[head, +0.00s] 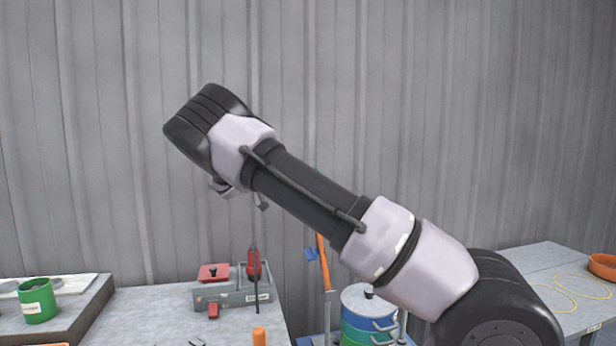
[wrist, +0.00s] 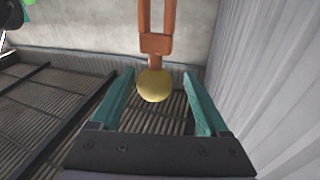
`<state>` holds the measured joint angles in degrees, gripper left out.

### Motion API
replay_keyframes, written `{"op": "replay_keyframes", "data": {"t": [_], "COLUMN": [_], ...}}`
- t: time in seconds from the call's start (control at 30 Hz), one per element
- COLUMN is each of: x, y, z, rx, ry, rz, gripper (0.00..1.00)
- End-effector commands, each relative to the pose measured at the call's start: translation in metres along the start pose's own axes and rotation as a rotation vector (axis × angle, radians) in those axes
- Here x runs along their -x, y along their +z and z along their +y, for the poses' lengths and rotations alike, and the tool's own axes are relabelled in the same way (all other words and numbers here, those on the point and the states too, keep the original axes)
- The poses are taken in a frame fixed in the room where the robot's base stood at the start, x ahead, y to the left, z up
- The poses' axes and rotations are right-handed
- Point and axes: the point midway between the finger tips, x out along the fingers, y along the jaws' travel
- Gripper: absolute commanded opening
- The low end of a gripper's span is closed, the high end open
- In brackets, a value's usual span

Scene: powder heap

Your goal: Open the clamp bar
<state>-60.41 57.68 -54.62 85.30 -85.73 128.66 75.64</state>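In the wrist view, an orange forked bar (wrist: 155,43) comes down from the top edge and ends in a yellow ball (wrist: 154,86); it may be the clamp bar, but I cannot be sure. My gripper (wrist: 158,75) is open, its two teal fingers apart on either side of the ball in the picture. I see no finger touching the ball, and I cannot tell the depth between them. In the head view my arm crosses the middle, and the gripper's fingers cannot be made out there.
In the head view, a grey box with red parts (head: 235,297) sits on the grey table (head: 150,318). A green cup (head: 38,300) stands at left, a banded drum (head: 368,315) behind my arm, an orange bowl (head: 603,267) at right. A corrugated wall (head: 80,140) stands behind.

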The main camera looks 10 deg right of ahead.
Motion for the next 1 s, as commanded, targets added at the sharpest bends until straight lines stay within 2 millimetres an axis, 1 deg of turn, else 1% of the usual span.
{"op": "replay_keyframes", "data": {"t": [0.13, 0.23, 0.5, 0.6, 0.7, 0.83, 1.0], "x": [0.004, 0.015, 0.070, 0.087, 0.099, 0.107, 0.109], "y": [0.000, 0.000, 0.000, 0.001, 0.000, 0.000, 0.000], "z": [0.000, -0.001, -0.001, -0.001, -0.001, 0.000, 0.000], "rx": [-0.001, -0.003, -0.006, -0.004, -0.004, -0.002, 0.000], "ry": [-0.001, -0.001, -0.003, -0.003, -0.001, -0.001, 0.000], "rz": [0.001, 0.002, 0.003, 0.003, 0.003, 0.001, 0.001], "gripper": [0.78, 0.78, 0.78, 0.78, 0.78, 0.78, 0.78]}}
